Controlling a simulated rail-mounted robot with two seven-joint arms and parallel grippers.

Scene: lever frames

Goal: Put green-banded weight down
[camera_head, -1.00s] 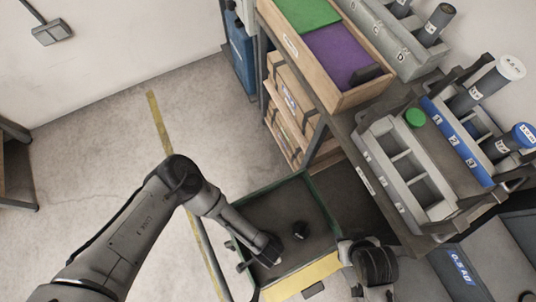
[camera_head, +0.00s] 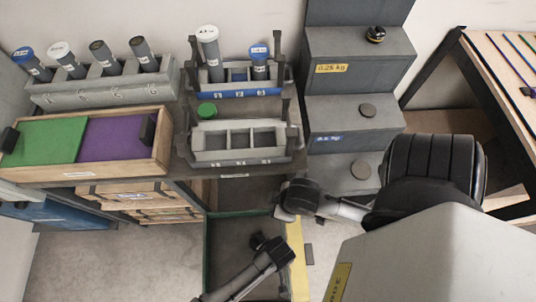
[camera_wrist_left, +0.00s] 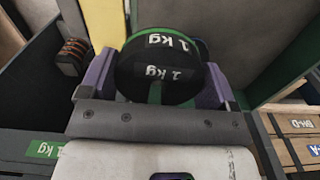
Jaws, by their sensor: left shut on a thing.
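The green-banded weight (camera_wrist_left: 165,66), a dark round piece marked 1 kg, sits between the purple-padded fingers of my left gripper (camera_wrist_left: 160,88) in the left wrist view. The gripper is shut on it. In the head view my left gripper (camera_head: 272,250) is over the green-rimmed bin (camera_head: 208,255), low in the picture; the weight's band does not show there. A green 1 kg label (camera_wrist_left: 42,149) is on a dark ledge at lower left in the wrist view. My right gripper (camera_head: 297,199) is near the bin's far right side; its fingers cannot be made out.
A shelf bears a tube rack (camera_head: 105,90), a grey caddy (camera_head: 235,157) and a wooden tray (camera_head: 90,172). A yellow strip (camera_head: 297,270) runs beside the bin.

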